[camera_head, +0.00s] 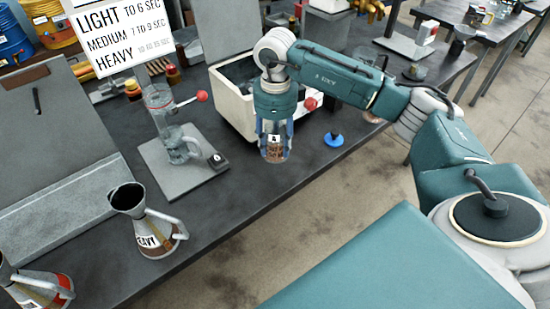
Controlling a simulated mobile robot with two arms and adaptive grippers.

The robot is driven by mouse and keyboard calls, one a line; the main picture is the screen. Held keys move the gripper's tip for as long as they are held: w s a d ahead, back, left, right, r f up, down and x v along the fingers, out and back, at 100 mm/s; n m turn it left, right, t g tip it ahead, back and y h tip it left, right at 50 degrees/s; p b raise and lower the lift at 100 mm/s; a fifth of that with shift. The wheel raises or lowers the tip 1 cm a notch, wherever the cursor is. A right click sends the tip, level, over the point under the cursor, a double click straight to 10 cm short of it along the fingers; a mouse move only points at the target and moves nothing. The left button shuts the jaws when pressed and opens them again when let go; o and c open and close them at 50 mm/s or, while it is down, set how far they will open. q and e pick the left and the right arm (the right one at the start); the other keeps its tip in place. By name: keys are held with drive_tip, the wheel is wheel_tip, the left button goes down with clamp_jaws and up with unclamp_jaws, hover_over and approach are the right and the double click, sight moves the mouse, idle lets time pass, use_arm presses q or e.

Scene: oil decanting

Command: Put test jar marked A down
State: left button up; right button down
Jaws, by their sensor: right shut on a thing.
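My right gripper (274,135) points down and is shut on a clear jar (275,155) with brown contents and a small white label. The mark on the label is too small to read for certain. The jar is upright near the front edge of the dark table (232,205); I cannot tell whether its base touches the tabletop. My left gripper is out of view.
A HEAVY can (140,222) stands front left. A white bin (232,95) is behind the jar, and a blue disc-based item (333,139) is to its right.

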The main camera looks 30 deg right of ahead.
sight(275, 171)
wheel_tip(275, 171, down, 3)
drive_tip(key=shift+r, duration=0.1)
drive_tip(key=shift+f+p, duration=0.3)
wheel_tip(275, 171, down, 3)
drive_tip(key=shift+f+p, duration=0.15)
drive_tip(key=shift+p, duration=0.45)
drive_tip(key=shift+f, duration=0.55)
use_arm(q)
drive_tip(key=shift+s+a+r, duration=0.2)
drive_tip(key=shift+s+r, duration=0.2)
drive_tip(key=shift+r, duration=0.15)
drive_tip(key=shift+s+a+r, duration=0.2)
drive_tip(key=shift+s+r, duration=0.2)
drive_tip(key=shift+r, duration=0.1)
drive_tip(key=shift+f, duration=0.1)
use_arm(e)
drive_tip(key=c, duration=1.5)
unclamp_jaws()
drive_tip(key=shift+f, duration=0.15)
drive_tip(key=o, duration=0.5)
drive_tip(key=shift+c, duration=0.2)
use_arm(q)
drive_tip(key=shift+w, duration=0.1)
